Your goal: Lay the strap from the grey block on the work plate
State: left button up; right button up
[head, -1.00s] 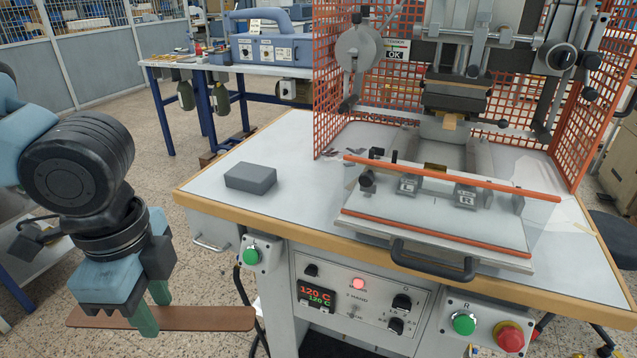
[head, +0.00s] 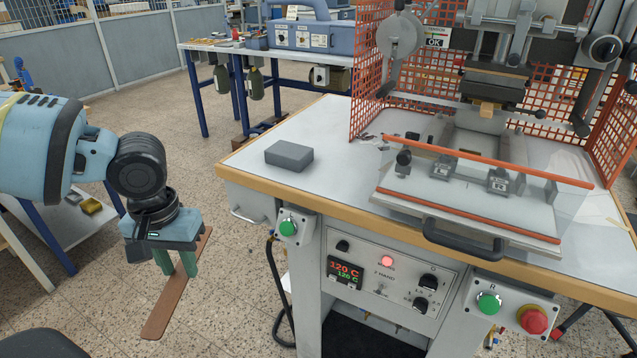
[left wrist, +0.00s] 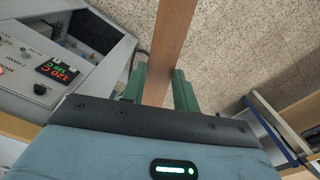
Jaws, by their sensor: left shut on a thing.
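My left gripper (head: 176,262) is shut on a long brown strap (head: 166,306) and holds it above the floor, left of the press table. The strap also shows in the left wrist view (left wrist: 173,45), running between the green fingers (left wrist: 160,88). The grey block (head: 289,155) sits on the table's left part with nothing on top. The work plate (head: 470,205) is at the front of the press, with orange bars along its back and front and small clamps between. My right gripper is not in view.
A red mesh guard (head: 400,75) surrounds the press head (head: 490,85). A black handle (head: 462,240) sticks out at the front. The control panel (head: 385,280) with buttons is below the table edge. White table top (head: 345,185) is free between block and plate.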

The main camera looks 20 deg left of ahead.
aim_at(168, 306)
pick_arm(q)
jog(key=shift+n, duration=0.8)
jog(key=s+f, duration=0.1)
jog(key=f, duration=0.1)
jog(key=s+f, duration=0.3)
jog(key=f, duration=0.1)
jog(key=shift+s+a+f, duration=0.15)
jog(key=shift+s+f, duration=0.1)
jog(key=shift+f, duration=0.05)
jog(key=w+d+r+m, duration=0.1)
jog(key=w+d+m, duration=0.1)
jog(key=d, duration=0.6)
jog(key=w+d+m, duration=0.2)
jog(key=d+m, duration=0.1)
jog(key=d, duration=0.6)
jog(key=shift+r+m, duration=0.3)
jog(key=shift+r, duration=0.1)
